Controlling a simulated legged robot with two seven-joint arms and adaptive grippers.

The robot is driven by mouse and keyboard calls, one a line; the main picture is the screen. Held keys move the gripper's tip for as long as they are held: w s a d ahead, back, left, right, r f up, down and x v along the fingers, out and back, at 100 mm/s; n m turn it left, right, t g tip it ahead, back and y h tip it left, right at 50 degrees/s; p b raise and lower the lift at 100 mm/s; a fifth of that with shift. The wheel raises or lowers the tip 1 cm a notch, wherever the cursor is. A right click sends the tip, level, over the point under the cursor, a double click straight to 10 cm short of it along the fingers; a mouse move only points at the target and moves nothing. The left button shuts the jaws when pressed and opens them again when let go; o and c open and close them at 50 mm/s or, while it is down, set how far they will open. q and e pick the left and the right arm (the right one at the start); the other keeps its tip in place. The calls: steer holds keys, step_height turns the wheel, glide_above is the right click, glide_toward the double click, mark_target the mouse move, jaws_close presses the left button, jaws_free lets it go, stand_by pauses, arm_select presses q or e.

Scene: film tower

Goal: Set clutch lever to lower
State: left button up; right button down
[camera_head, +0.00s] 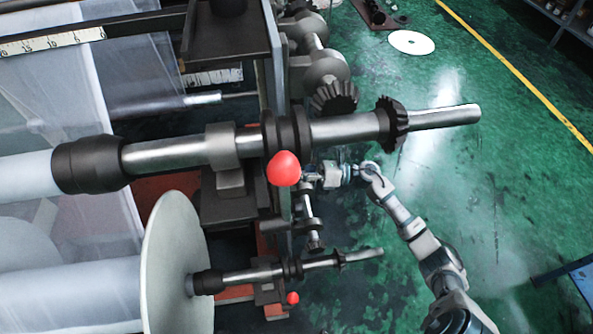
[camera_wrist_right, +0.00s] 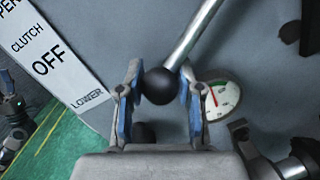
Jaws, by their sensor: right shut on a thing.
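The clutch lever is a bare metal rod (camera_wrist_right: 193,35) ending in a black ball knob (camera_wrist_right: 160,86) in the right wrist view. The blue-padded fingers of my right gripper (camera_wrist_right: 161,92) are on both sides of the knob and shut on it. A white label plate (camera_wrist_right: 45,50) at the left reads CLUTCH, OFF and LOWER, with another word cut off at the top. The knob is to the right of the word LOWER. In the head view my right gripper (camera_head: 311,178) reaches in beside the machine; the lever cannot be made out there. My left gripper is not in view.
A round gauge (camera_wrist_right: 222,99) sits right of the knob. In the head view, a large shaft (camera_head: 175,153) and a red knob (camera_head: 284,168) are close to my right gripper. A lower shaft (camera_head: 325,261) lies below. Green floor (camera_head: 480,190) is open at the right.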

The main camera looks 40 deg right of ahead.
steer(key=shift+a+f, duration=0.1)
steer(key=shift+f, duration=0.2)
steer(key=c, duration=1.1)
jaws_free()
steer(key=o, duration=0.4)
steer(key=shift+w, duration=0.1)
steer(key=shift+r, duration=0.1)
steer(key=shift+d, duration=0.2)
steer(key=v, duration=1.1)
steer(key=shift+s+d, duration=0.25)
steer(key=shift+d, duration=0.05)
